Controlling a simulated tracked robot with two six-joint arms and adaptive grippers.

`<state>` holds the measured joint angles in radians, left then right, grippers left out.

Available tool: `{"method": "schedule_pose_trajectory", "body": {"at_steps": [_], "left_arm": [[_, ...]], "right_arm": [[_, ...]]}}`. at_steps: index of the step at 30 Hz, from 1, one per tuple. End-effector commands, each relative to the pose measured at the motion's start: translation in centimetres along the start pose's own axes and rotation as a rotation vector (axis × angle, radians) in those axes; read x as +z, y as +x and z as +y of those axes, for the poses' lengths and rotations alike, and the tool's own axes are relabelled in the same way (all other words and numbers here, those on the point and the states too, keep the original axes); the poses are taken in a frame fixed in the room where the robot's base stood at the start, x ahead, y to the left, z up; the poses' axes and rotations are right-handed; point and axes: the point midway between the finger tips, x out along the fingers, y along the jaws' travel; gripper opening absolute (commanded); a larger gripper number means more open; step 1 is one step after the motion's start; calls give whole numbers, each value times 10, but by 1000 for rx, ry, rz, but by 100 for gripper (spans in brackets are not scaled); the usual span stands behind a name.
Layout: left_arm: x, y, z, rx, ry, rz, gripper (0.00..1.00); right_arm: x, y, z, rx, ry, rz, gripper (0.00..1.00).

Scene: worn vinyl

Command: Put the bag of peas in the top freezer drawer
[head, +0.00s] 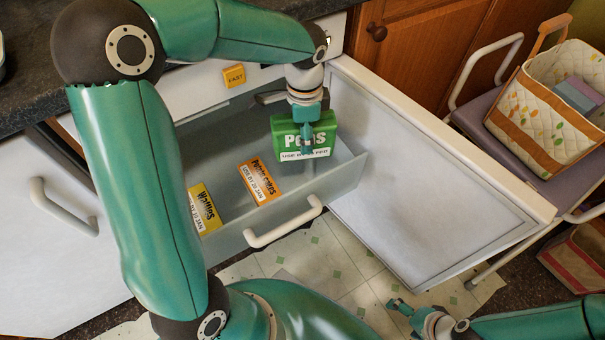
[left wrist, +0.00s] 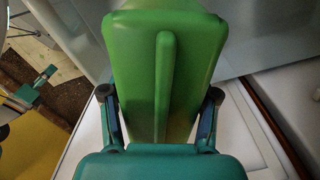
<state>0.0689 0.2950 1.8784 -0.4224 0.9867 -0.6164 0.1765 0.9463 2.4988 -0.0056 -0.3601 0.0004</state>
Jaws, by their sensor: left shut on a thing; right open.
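The bag of peas (head: 288,128) is a green pack with a white date label. My left gripper (head: 306,140) is shut on it and points downward. The pack is at the right end of the open freezer drawer (head: 334,178); I cannot tell if it touches the drawer floor. In the left wrist view the green pack (left wrist: 150,85) fills the middle, between the fingers of my left gripper (left wrist: 160,105). My right gripper (head: 402,306) is open and empty, low at the right, away from the drawer.
An orange potato cakes box (head: 261,184) and a yellow waffles box (head: 204,209) lie in the drawer. The freezer door (head: 415,175) stands open at the right. A chair with a quilted basket (head: 545,110) is beyond it. Tiled floor (head: 345,265) is in front.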

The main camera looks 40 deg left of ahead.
Motion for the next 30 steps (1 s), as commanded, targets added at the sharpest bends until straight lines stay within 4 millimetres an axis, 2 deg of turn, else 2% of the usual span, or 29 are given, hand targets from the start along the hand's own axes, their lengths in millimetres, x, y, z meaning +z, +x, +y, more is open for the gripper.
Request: {"method": "schedule_pose_trajectory", "body": {"at_steps": [1, 3, 7, 16, 24, 30], "left_arm": [[1, 19, 0, 2, 0, -2, 5], [0, 36, 0, 2, 2, -2, 5], [0, 60, 0, 1, 0, 0, 5], [-1, 83, 0, 0, 1, 0, 5], [-1, 125, 0, 0, 1, 1, 5], [-1, 130, 0, -2, 1, 2, 5]], "right_arm": [[0, 9, 3, 0, 0, 0, 90], [0, 14, 5, 0, 0, 0, 90], [0, 20, 7, 0, 0, 0, 90], [0, 27, 10, 0, 0, 0, 90], [0, 41, 15, 0, 0, 0, 90], [0, 41, 15, 0, 0, 0, 90]]}}
